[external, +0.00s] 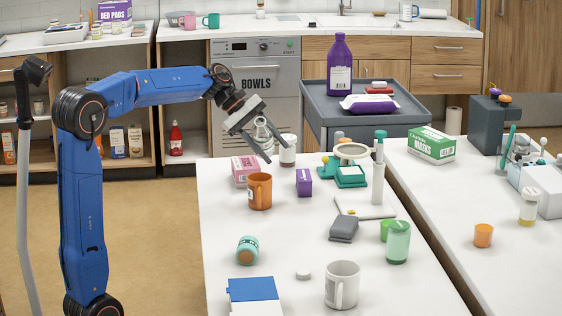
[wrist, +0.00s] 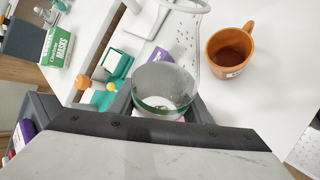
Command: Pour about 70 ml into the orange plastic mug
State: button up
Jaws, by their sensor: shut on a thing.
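The orange mug (external: 260,191) stands upright on the white table, below and slightly left of my gripper in the external view. In the wrist view the mug (wrist: 228,50) is at the upper right with its open top showing; its inside looks brownish, and I cannot tell whether it holds liquid. My gripper (external: 273,150) is shut on a clear glass vessel (external: 262,130), held above the table behind the mug. In the wrist view the glass vessel (wrist: 166,85) has a green band and small specks on its wall. Its liquid level is unclear.
A pink box (external: 244,171), a purple box (external: 304,183) and a white-lidded jar (external: 288,150) stand close to the mug. The white table (external: 220,215) is clear left of the mug.

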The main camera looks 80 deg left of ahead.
aim_at(267, 141)
jog(key=shift+s+d+r+n+h, duration=0.1)
jog(key=shift+d+r+n+h, duration=0.3)
jog(key=shift+h, duration=0.3)
jog(key=shift+s+d+r+n+h, duration=0.15)
jog(key=shift+d+n+h, duration=0.1)
jog(key=shift+h, duration=0.35)
jog(key=shift+w+d+r+n+h, duration=0.15)
jog(key=shift+n+h, duration=0.1)
jog(key=shift+h, duration=0.35)
jog(key=h, duration=0.1)
jog(key=d+n+h, duration=0.1)
jog(key=n+h, duration=0.1)
jog(key=shift+s+d+r+b, duration=0.25)
jog(key=shift+d+r+b, duration=0.05)
jog(key=shift+b, duration=0.1)
jog(key=shift+r, duration=0.1)
